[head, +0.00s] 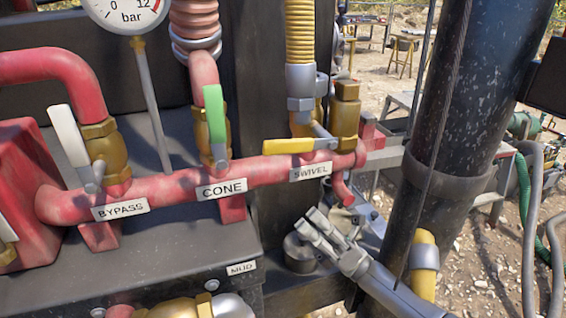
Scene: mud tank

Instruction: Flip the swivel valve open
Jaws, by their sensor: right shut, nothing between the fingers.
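The swivel valve is a brass valve (344,112) at the right end of the red pipe, above the "SWIVEL" label (311,171). Its yellow handle (288,146) lies nearly level, pointing left along the pipe from a grey pivot. My right gripper (309,224) is below the label and the pipe, its fingers pointing up and left. It is shut and empty, apart from the handle. My left gripper is not in view.
The cone valve's green handle (214,121) and the bypass valve's white handle (68,136) stand roughly upright to the left. A thick dark post (439,110) rises on the right beside my right arm. A pressure gauge (126,12) is at the top left.

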